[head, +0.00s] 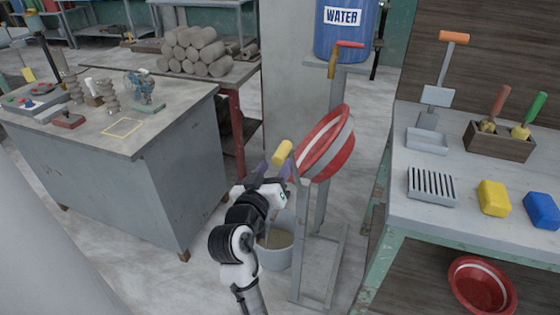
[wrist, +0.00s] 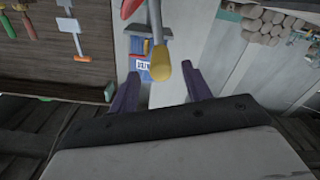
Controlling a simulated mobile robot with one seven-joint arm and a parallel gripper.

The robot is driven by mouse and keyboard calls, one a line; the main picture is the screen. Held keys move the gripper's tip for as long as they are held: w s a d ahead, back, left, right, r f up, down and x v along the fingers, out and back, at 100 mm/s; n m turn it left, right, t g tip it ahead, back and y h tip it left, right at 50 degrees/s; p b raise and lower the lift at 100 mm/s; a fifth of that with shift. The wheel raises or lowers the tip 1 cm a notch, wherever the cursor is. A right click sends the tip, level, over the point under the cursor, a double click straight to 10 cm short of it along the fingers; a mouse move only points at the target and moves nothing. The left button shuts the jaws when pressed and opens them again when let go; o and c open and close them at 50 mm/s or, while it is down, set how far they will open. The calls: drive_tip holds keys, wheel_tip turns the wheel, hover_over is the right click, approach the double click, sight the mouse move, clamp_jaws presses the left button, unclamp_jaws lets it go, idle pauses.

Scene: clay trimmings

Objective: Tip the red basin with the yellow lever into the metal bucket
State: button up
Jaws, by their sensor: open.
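The red basin (head: 343,153) with a pale band sits tilted on a grey metal stand (head: 298,245). The yellow lever (head: 283,152) sticks out at its left side. In the wrist view, the lever's yellow knob (wrist: 161,70) lies between the fingers, and part of the red basin (wrist: 130,8) shows at the top edge. My gripper (head: 272,170) is open just below the lever, its purple fingers apart on either side (wrist: 161,88). I cannot tell whether they touch it. The metal bucket (head: 275,255) stands on the floor below, partly hidden by my arm, with greyish-brown contents.
A workbench (head: 407,218) at right holds a slotted tray, sponges and tools; another red basin (head: 482,285) lies beneath. A grey cabinet (head: 165,165) stands at left. A blue water barrel (head: 345,35) and stacked clay rolls (head: 195,50) are behind.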

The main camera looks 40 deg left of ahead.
sight(284, 150)
drive_tip(key=b+v, duration=0.1)
drive_tip(key=v, duration=0.7)
drive_tip(key=shift+r, duration=0.1)
idle(0.8)
drive_tip(key=w+a+m+p, duration=0.1)
drive_tip(key=w+p, duration=0.1)
drive_tip(key=w, duration=0.3)
drive_tip(key=w+a+m+p, duration=0.2)
drive_tip(key=w, duration=0.3)
drive_tip(key=w+a+m+p, duration=0.1)
drive_tip(key=w+p, duration=0.1)
drive_tip(key=w, duration=0.3)
drive_tip(key=shift+a+r, duration=0.1)
drive_tip(key=shift+a, duration=0.1)
